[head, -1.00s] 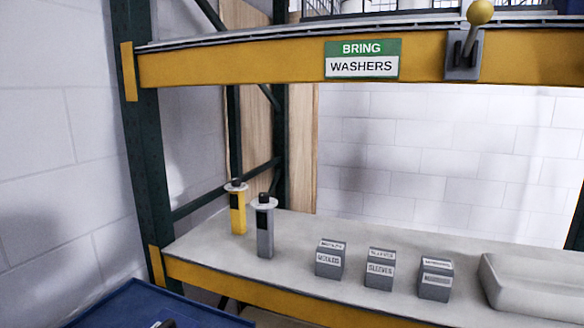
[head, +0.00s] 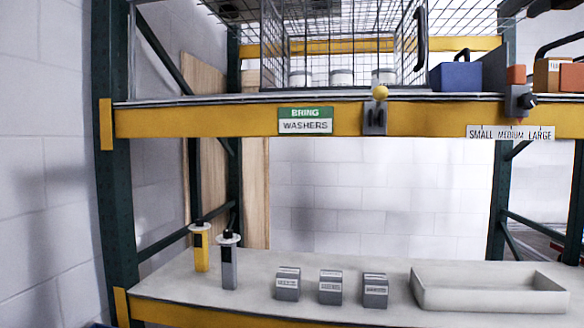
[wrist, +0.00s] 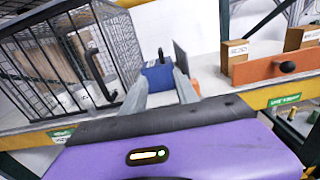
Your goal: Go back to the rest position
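My gripper (wrist: 160,80) shows in the wrist view as two grey fingers standing apart, with nothing between them. Its purple and black body fills the bottom of that view. The fingers point toward the upper shelf, in front of a blue box (wrist: 157,76) that appears beyond them. I cannot make out my gripper in the head view.
The upper shelf beam (head: 215,122) carries a "BRING WASHERS" sign (head: 305,120) and a yellow-knobbed lever (head: 379,91). A wire cage (head: 340,45) stands above, left of the blue box (head: 456,76). The lower shelf holds two posts, several grey blocks and a pale tray (head: 490,298).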

